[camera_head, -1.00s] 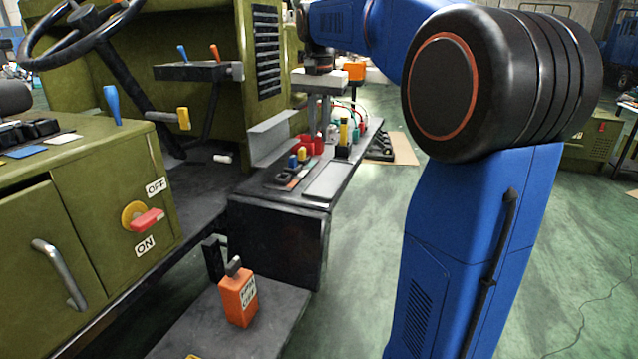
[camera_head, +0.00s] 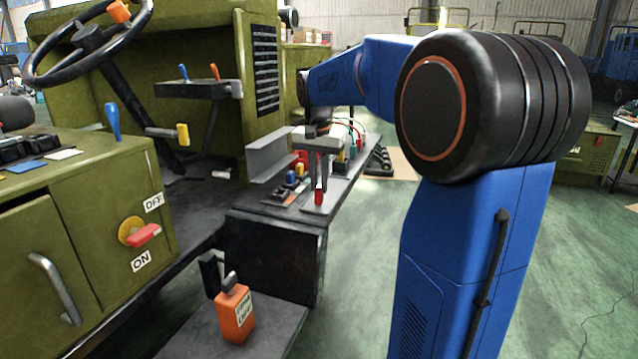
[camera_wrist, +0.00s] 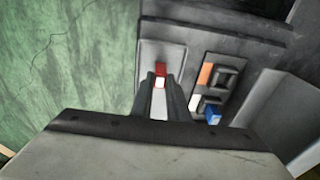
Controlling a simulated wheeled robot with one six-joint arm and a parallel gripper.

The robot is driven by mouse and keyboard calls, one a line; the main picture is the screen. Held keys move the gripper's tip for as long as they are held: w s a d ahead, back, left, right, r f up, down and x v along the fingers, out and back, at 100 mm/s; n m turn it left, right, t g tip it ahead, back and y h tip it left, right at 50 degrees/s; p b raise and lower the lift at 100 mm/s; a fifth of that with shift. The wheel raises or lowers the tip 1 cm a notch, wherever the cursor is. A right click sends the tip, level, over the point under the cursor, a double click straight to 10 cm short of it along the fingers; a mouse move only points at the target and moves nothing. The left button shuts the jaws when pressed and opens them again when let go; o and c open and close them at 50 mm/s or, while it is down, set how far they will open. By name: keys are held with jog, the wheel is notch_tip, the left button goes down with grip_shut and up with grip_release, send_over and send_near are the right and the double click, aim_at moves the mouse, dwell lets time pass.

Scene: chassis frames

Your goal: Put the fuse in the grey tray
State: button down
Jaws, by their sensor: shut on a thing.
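The fuse (camera_head: 319,198) is a small red piece held low between the fingers of my gripper (camera_head: 319,185). In the wrist view the fuse (camera_wrist: 161,70) shows a red end and a white part between the dark fingertips (camera_wrist: 160,84). The grey tray (camera_head: 334,192) is a flat light-grey rectangle on the dark bench. In the wrist view the tray (camera_wrist: 174,52) lies below and around the fingertips. The fuse is over the tray in both views. I cannot tell whether it touches the tray floor.
Beside the tray is a small panel (camera_wrist: 208,88) with orange, white and blue parts. A grey angled plate (camera_head: 270,158) stands behind it. Coloured items stand farther along the bench. An orange box (camera_head: 234,314) with a label sits on a lower platform. Green floor lies to the right.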

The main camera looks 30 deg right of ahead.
jog(key=shift+f, duration=0.2)
jog(key=c, duration=1.7)
grip_release()
jog(key=shift+f, duration=0.1)
notch_tip(320, 180, up, 12)
jog(key=s, duration=0.1)
jog(key=s+a+f+n+t, duration=0.1)
jog(key=s+a+f+n, duration=0.2)
jog(key=s+a+f, duration=0.2)
jog(key=s+a+f+n+t, duration=0.1)
jog(key=s+a+f+n, duration=0.3)
jog(key=s+f, duration=0.6)
jog(key=s+a+f+n+t, duration=0.1)
jog(key=s+a+f+n, duration=0.2)
jog(key=s, duration=1)
jog(key=shift+s+a+f+t+y, duration=0.15)
jog(key=shift+a+f, duration=0.3)
jog(key=shift+f, duration=0.45)
jog(key=shift+w+a+f+t+y, duration=0.1)
jog(key=shift+a+f, duration=0.3)
jog(key=shift+f, duration=0.55)
jog(key=shift+s+a+f+t+y, duration=0.15)
jog(key=shift+a+f, duration=0.3)
jog(key=shift+f, duration=0.45)
